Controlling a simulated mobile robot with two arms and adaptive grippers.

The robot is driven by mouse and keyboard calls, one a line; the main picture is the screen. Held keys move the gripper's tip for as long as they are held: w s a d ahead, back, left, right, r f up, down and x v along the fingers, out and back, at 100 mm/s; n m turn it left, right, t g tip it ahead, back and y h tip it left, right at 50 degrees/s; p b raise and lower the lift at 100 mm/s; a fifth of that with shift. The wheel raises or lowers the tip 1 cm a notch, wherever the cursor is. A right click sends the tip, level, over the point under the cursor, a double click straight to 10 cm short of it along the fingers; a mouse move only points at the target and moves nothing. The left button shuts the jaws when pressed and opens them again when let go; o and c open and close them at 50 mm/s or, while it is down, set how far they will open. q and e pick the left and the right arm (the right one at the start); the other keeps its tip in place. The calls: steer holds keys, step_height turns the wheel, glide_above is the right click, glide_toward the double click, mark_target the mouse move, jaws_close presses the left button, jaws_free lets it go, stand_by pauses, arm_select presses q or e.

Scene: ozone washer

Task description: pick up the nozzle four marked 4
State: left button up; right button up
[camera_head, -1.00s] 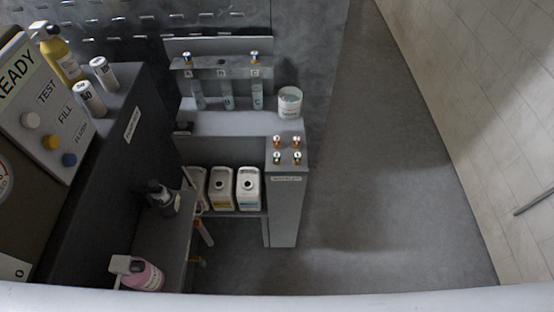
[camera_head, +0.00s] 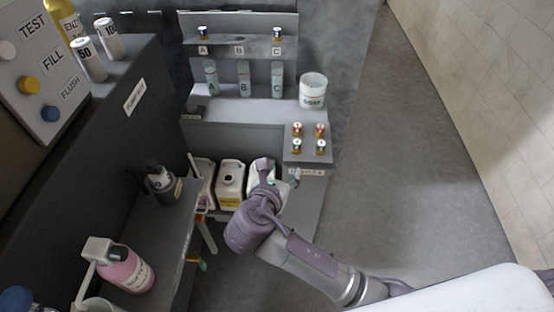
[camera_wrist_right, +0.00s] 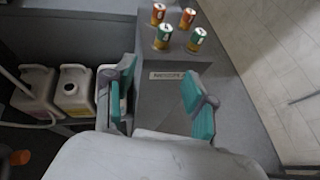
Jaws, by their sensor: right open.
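Several small nozzles stand upright on a grey ledge (camera_head: 306,156). The two back ones, a left (camera_head: 296,129) and a right (camera_head: 319,130), have orange-red bands. My right gripper (camera_head: 279,177) is open and empty, in front of and below the ledge, apart from the nozzles. In the right wrist view its teal-padded fingers (camera_wrist_right: 156,88) are spread, with the front right nozzle (camera_wrist_right: 196,40) beyond them. My left gripper is not in view.
White jugs (camera_head: 230,180) stand left of the gripper, one partly behind it. A white tub (camera_head: 312,91) and lettered tubes (camera_head: 244,80) stand behind the nozzles. A pink bottle (camera_head: 127,268) sits on the left shelf. Open floor (camera_head: 420,170) lies to the right.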

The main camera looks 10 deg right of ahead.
mark_target(296, 146)
steer(key=shift+n+h, duration=0.3)
steer(key=w+d, duration=0.1)
steer(key=w, duration=0.1)
steer(key=w+d, duration=0.1)
steer(key=w, duration=0.1)
steer(key=w+d+f+b, duration=0.1)
steer(key=shift+w+d, duration=0.3)
steer(key=shift+w, duration=0.1)
steer(key=shift+r+x, duration=0.2)
steer(key=shift+x, duration=2.75)
jaws_close()
